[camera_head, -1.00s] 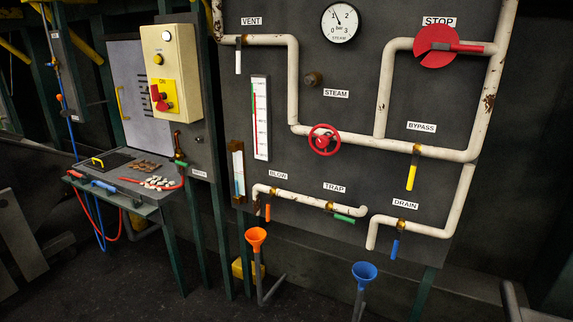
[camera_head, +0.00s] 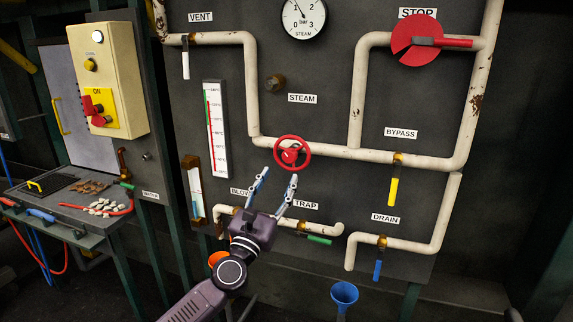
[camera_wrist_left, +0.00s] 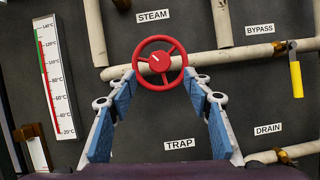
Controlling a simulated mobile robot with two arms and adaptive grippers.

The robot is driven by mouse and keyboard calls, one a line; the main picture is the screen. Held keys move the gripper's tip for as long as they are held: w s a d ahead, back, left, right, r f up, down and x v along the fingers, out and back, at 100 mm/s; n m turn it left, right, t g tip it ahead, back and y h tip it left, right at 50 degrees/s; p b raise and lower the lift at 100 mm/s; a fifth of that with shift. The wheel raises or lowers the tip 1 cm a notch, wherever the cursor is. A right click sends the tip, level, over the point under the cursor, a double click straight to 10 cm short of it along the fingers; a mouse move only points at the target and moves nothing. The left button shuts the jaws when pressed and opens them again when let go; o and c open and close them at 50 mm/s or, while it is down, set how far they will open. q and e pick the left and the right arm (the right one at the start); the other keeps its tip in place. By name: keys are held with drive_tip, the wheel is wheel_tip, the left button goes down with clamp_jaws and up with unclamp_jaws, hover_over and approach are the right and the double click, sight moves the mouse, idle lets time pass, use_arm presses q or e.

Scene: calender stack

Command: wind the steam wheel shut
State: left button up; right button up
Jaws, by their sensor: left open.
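The red steam wheel (camera_head: 292,153) sits on the white horizontal pipe, below and left of centre of the panel, under the STEAM label (camera_head: 302,98). It also shows in the left wrist view (camera_wrist_left: 160,63), with three spokes and a white mark on its hub. My left gripper (camera_head: 277,175) is open just below the wheel, its two blue-padded fingers pointing up at it. In the left wrist view the fingers (camera_wrist_left: 161,82) are spread and empty, with their tips near the wheel's lower rim. I cannot tell whether they touch it. My right gripper is not in view.
A bypass valve with a yellow lever (camera_head: 393,191) and a drain valve with a blue lever (camera_head: 377,270) stand to the right. The TRAP green lever (camera_head: 319,240) is close to my left gripper. A thermometer (camera_head: 216,130) is left of the wheel; a gauge (camera_head: 303,17) is above.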

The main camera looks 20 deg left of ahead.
sight(287, 160)
use_arm(q)
drive_tip(key=x, duration=0.5)
drive_tip(key=shift+x, duration=0.85)
drive_tip(key=c, duration=1.1)
drive_tip(key=shift+f, duration=0.1)
drive_tip(key=shift+c, duration=0.2)
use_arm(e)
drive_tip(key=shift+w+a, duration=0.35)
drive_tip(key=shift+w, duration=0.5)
use_arm(q)
drive_tip(key=shift+a+m, duration=0.15)
drive_tip(key=shift+m, duration=0.35)
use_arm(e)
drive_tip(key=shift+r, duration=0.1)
